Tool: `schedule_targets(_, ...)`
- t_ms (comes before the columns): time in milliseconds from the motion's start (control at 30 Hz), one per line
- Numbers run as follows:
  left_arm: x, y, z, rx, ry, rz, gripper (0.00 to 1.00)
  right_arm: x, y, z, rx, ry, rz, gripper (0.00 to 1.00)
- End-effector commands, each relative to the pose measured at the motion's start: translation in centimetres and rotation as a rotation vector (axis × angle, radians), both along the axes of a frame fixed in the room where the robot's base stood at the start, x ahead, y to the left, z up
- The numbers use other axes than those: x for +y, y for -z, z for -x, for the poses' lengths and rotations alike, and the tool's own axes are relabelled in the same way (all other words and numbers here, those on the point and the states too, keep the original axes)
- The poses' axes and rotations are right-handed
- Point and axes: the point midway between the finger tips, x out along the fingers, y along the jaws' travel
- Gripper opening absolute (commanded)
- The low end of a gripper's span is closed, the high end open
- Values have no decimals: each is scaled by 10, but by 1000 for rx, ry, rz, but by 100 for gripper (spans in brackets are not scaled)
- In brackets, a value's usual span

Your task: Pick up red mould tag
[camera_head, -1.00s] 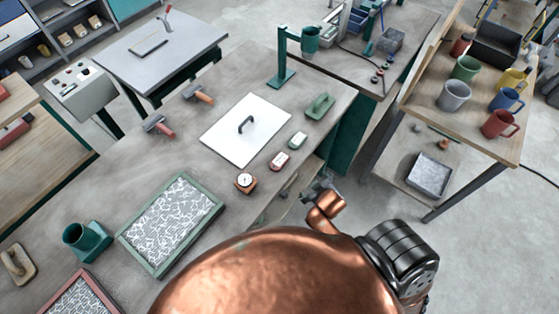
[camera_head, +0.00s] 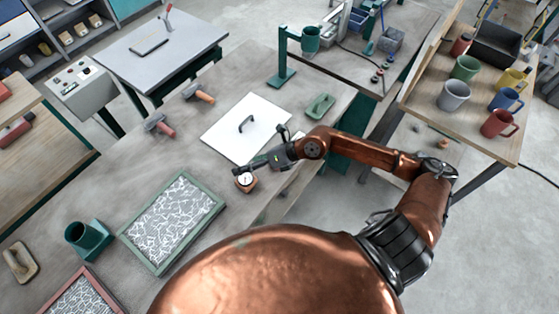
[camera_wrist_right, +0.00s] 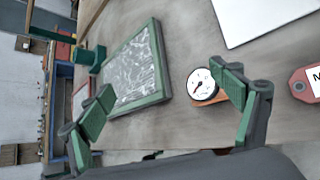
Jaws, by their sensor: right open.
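The red mould tag (camera_wrist_right: 303,86) lies on the table at the right edge of the wrist view, cut off by the frame, with part of a white label showing. In the head view my right arm hides it. My right gripper (camera_wrist_right: 168,108) is open and empty, with its green-padded fingers spread wide. In the head view the right gripper (camera_head: 252,164) is above the table by the dial gauge. The tag is outside the fingers, beyond the right-hand finger in the wrist view. My left gripper is not in view.
The round dial gauge (camera_head: 245,180) stands close to the right gripper; it also shows in the wrist view (camera_wrist_right: 202,84). A green-framed tray (camera_head: 130,237) lies to the left. A white plate (camera_head: 225,128) with a black handle and a green block (camera_head: 320,105) lie beyond.

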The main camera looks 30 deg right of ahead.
Motion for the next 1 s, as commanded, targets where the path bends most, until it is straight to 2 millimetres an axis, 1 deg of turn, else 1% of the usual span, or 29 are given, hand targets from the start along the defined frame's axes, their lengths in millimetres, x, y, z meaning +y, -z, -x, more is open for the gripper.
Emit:
schedule_targets(33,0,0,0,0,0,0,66,-31,20,0,13,-36,169,86)
schedule_targets(67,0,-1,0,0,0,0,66,-49,31,1,24,-51,258,86)
schedule_targets(100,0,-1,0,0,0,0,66,-73,42,1,41,-63,365,86)
schedule_targets(200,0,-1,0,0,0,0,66,-127,58,1,78,-69,570,86)
schedule_targets(300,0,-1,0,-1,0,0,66,-159,62,0,102,-64,681,86)
schedule_targets(333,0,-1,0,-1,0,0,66,-164,64,0,106,-63,697,86)
schedule_targets(433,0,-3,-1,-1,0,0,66,-171,72,-2,115,-60,722,86)
schedule_targets(667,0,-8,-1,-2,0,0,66,-163,92,-12,112,-61,720,86)
schedule_targets(833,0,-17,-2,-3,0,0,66,-152,112,-22,115,-62,717,86)
schedule_targets(900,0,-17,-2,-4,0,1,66,-152,121,-26,114,-60,718,86)
schedule_targets(1000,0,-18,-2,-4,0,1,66,-150,130,-29,113,-61,718,86)
